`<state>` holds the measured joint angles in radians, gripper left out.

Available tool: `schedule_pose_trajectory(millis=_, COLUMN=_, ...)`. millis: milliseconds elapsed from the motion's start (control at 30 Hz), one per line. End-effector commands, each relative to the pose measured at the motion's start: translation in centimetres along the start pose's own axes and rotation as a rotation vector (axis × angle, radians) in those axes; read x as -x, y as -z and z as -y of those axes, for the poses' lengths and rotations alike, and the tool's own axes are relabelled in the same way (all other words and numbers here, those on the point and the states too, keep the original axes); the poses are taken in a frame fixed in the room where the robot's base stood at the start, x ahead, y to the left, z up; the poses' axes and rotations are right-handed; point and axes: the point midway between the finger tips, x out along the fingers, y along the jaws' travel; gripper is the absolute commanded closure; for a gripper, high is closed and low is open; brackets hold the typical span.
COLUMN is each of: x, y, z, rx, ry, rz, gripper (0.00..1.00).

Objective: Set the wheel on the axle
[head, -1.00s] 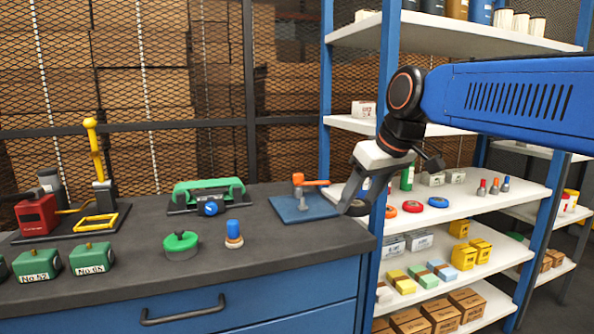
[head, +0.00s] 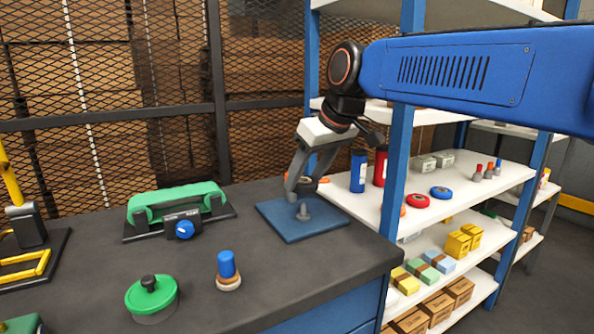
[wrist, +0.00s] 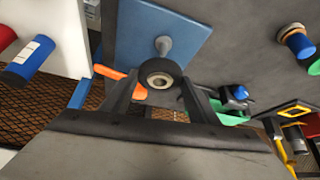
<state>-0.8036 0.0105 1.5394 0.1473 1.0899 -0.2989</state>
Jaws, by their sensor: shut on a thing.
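The wheel (wrist: 160,73), a small black ring with a pale hub hole, is held between the fingers of my gripper (wrist: 158,82). In the head view the wheel (head: 306,186) is partly hidden by my gripper (head: 299,187). The axle (head: 303,212) is a short grey post with a wider foot on a blue plate (head: 285,220) on the bench. In the wrist view the axle (wrist: 163,45) shows just beyond the wheel. The wheel is above the plate, close to the axle; the exact gap and alignment are unclear. An orange bar (wrist: 127,80) shows behind my fingers.
A blue-topped peg (head: 227,268), a green round lid (head: 150,296) and a green-handled device (head: 178,205) stand on the bench (head: 225,305). A blue-posted shelf (head: 470,190) with cans, rings and boxes adjoins on the right. The bench front is clear.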

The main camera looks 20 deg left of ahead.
Motion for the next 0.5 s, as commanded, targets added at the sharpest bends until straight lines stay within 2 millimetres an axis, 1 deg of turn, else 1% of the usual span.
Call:
schedule_pose_trajectory(millis=167, x=-1.0, y=-0.6, z=0.0, rx=0.0, ry=0.0, rz=0.002, gripper=0.69)
schedule_pose_trajectory(millis=500, x=-3.7, y=-2.1, z=0.0, rx=0.0, ry=0.0, rz=0.001, gripper=0.69)
